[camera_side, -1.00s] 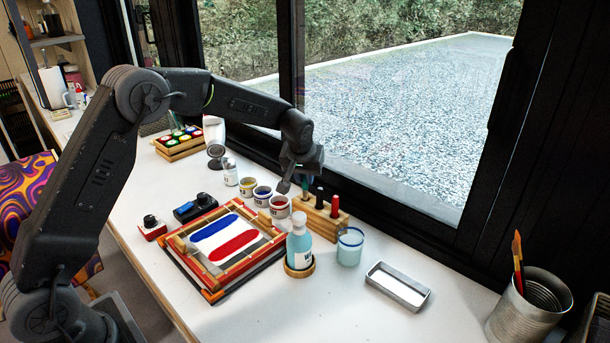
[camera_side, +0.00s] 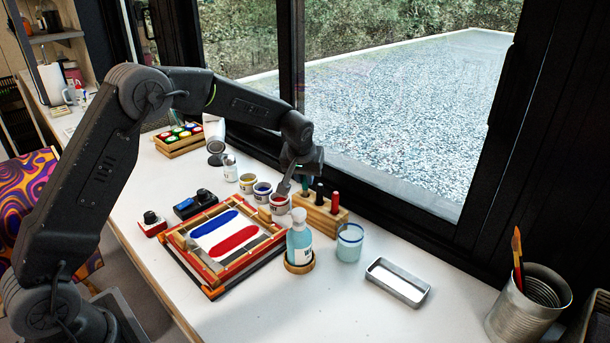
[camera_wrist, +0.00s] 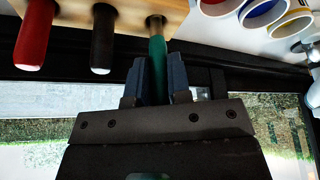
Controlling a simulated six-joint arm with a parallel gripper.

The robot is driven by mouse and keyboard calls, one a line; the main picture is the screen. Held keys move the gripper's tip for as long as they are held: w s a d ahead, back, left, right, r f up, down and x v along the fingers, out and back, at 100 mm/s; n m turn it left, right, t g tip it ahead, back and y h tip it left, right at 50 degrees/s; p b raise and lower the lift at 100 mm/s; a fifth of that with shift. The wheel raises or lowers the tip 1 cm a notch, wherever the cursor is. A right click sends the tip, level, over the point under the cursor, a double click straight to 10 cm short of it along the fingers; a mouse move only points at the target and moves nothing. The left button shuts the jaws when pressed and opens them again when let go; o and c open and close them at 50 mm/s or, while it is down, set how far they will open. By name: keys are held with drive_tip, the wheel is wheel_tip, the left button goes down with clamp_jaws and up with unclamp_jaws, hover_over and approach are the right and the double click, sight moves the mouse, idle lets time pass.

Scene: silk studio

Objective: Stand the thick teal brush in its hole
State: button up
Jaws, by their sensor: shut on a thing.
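The teal brush (camera_wrist: 157,62) is between the two fingers of my gripper (camera_wrist: 155,80), which is shut on its handle. The brush's metal collar meets the top of the wooden brush block (camera_wrist: 125,12) near the block's right end in the wrist view. I cannot tell how deep the brush sits; its bristles are hidden. A red brush (camera_wrist: 35,35) and a black brush (camera_wrist: 103,40) stand in the same block, in a row with it. In the side view my gripper (camera_side: 297,182) is over the left end of the block (camera_side: 325,221).
Ink jars (camera_side: 279,203) stand close to the left of the block. The window frame runs close behind. An empty metal tray (camera_side: 397,283) lies to the right, with bare table around it.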

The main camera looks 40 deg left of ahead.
drive_tip(key=shift+f, duration=0.25)
drive_tip(key=shift+f, duration=0.35)
drive_tip(key=shift+f, duration=0.35)
drive_tip(key=shift+f, duration=0.25)
drive_tip(key=shift+f, duration=0.25)
idle(0.3)
drive_tip(key=o, duration=0.8)
drive_tip(key=shift+o, duration=0.2)
drive_tip(key=v, duration=1.3)
drive_tip(key=shift+s+r, duration=0.2)
drive_tip(key=shift+r, duration=0.15)
